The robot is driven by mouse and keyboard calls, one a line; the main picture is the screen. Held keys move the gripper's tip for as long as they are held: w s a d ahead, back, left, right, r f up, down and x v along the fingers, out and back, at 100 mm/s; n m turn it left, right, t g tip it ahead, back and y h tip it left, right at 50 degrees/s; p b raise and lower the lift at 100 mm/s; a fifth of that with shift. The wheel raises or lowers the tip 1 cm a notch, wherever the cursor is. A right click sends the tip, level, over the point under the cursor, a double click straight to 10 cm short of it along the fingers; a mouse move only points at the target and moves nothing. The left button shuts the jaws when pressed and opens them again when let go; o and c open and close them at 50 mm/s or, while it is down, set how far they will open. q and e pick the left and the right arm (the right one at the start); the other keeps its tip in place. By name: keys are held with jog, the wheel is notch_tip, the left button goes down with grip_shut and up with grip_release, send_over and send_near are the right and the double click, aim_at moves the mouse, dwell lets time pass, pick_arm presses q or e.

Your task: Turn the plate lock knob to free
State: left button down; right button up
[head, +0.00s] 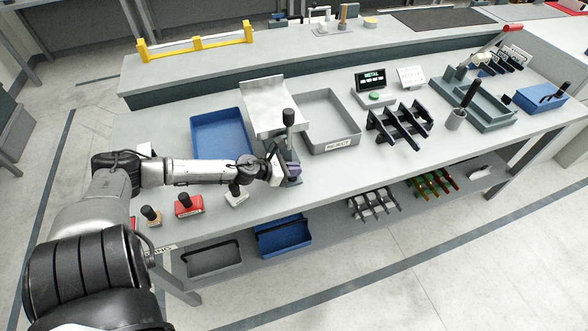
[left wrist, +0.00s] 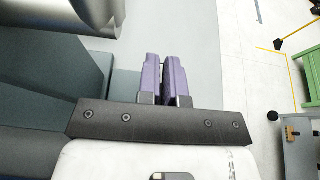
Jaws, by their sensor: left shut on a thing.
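My left gripper (head: 291,169) is at the front of a dark upright fixture (head: 288,132) with a black cylindrical top, near the table's front edge. In the left wrist view its two purple fingers (left wrist: 165,76) are close together with a thin dark piece between them. This piece looks like the plate lock knob (left wrist: 166,88); the fingers hide most of it, and its turned position cannot be read. A grey-green block (left wrist: 98,70) and a rounded metal part (left wrist: 85,18) lie beside the fingers. My right gripper is not in view.
A blue tray (head: 196,123), a sloped metal chute (head: 264,85) and a grey reject tray (head: 354,139) stand behind the fixture. A black rack (head: 400,122) stands right.

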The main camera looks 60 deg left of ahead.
pick_arm(q)
jog(key=n+y+p, duration=0.1)
jog(key=y+p, duration=0.1)
jog(key=p, duration=0.2)
jog(key=r+n+y+p, duration=0.1)
jog(key=n+y+p, duration=0.1)
jog(key=p, duration=0.2)
jog(key=shift+n, duration=0.3)
jog(key=n+g+y+p, duration=0.1)
jog(key=n+y+p, duration=0.1)
jog(key=y+p, duration=0.1)
jog(key=n+g+y+p, duration=0.1)
jog(key=n+y+p, duration=0.2)
jog(key=p, duration=0.1)
jog(key=shift+a+f, duration=0.15)
jog(key=shift+f+n+g+y+p, duration=0.1)
jog(key=shift+n+g+y+p, duration=0.75)
jog(key=shift+n, duration=0.25)
jog(key=n+g+y+p, duration=0.1)
jog(key=n+g+y, duration=0.1)
jog(key=shift+a+n, duration=0.1)
jog(key=shift+n, duration=0.2)
jog(key=shift+s+f+n+g+y+p, duration=0.15)
jog(key=shift+n+g+y+p, duration=0.4)
jog(key=shift+n+g, duration=0.65)
jog(key=shift+a+n+g+y, duration=0.1)
jog(key=shift+n+g+y, duration=0.5)
jog(key=shift+n+g, duration=0.55)
jog(key=shift+s+g, duration=0.1)
jog(key=shift+g, duration=0.2)
